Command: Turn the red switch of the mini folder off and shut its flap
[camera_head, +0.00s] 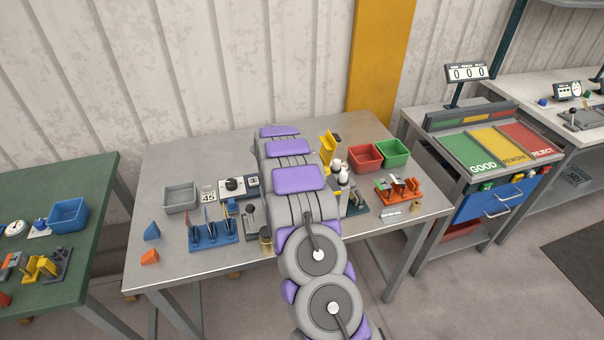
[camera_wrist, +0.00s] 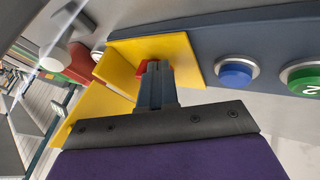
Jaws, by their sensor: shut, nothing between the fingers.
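In the wrist view, my gripper (camera_wrist: 157,75) is shut and empty, with its fingertips at a red switch (camera_wrist: 142,67). The switch is mostly hidden behind the fingers, so its position and any contact cannot be told. It sits within a yellow surround (camera_wrist: 180,50) on a dark blue-grey panel (camera_wrist: 240,32). A yellow flap (camera_wrist: 105,105) stands out from the surround at the left, apparently open. In the head view, my arm hides my gripper and most of what lies behind it. A yellow upright part (camera_head: 328,148) shows just right of the arm.
In the wrist view, a blue button (camera_wrist: 235,73) and a green button (camera_wrist: 303,78) sit right of the switch. On the metal table (camera_head: 180,270) are a grey bin (camera_head: 180,197), blue tool rack (camera_head: 213,235), red bin (camera_head: 365,157), green bin (camera_head: 393,152) and orange fixture (camera_head: 398,190).

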